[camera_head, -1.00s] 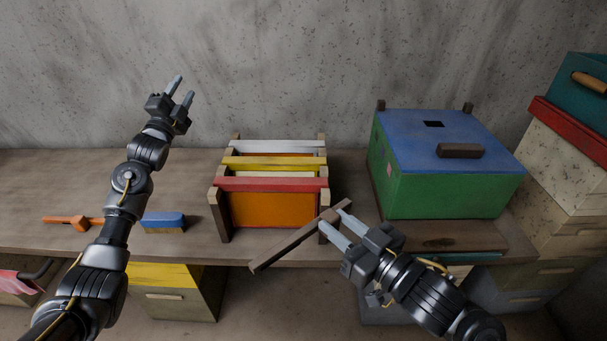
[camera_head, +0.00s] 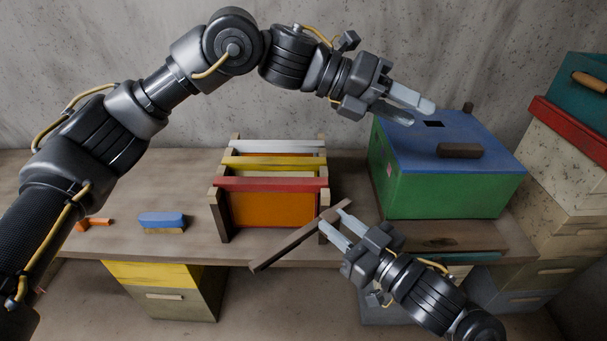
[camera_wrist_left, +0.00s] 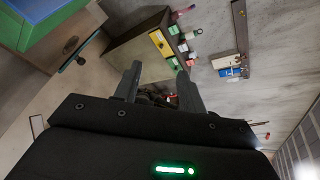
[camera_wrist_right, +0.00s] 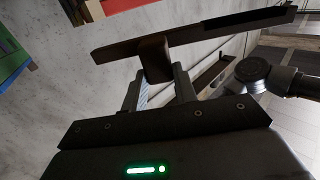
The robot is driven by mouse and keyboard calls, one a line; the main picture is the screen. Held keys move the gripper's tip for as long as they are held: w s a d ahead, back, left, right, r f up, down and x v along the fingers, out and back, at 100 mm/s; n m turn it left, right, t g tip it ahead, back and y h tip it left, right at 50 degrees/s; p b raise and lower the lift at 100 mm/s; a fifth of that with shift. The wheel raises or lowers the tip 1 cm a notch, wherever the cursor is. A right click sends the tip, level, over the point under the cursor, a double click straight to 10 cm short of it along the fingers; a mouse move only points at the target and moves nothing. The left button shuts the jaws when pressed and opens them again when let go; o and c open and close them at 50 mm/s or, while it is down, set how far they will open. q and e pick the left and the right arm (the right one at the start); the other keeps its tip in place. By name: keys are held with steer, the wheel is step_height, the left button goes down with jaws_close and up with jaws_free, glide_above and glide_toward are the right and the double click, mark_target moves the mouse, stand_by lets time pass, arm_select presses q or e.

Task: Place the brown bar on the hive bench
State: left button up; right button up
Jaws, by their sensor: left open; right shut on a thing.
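The long brown bar (camera_head: 283,247) is held slanted in front of the bench's front edge, its upper right end near the rack. My right gripper (camera_head: 334,220) is shut on it; the right wrist view shows the bar (camera_wrist_right: 120,48) across the fingers, gripped by a short block (camera_wrist_right: 154,60). The hive bench (camera_head: 110,195) is the long wooden worktop along the wall. I cannot tell whether the bar touches it. My left gripper (camera_head: 422,114) is open and empty, above the back left of the green box's blue lid (camera_head: 400,137).
A rack with white, yellow and red-topped frames (camera_head: 272,184) stands mid-bench, close behind the bar. The green box (camera_head: 450,190) stands right of it. A blue brush (camera_head: 162,219) and an orange tool (camera_head: 97,223) lie at left. Stacked boxes (camera_head: 570,165) stand at far right.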

arm_select(q)
steer(key=s+f+m+y, duration=0.1)
steer(key=s+f+y, duration=0.2)
steer(key=f+y, duration=0.1)
steer(key=n+t+y, duration=0.1)
steer(key=t+y, duration=0.1)
steer(key=y, duration=0.8)
glide_above(304, 231)
step_height(304, 231, down, 6)
step_height(304, 231, down, 12)
steer(key=shift+r, duration=0.15)
jaws_close()
arm_select(e)
steer(key=o, duration=1.1)
steer(key=shift+c, duration=0.2)
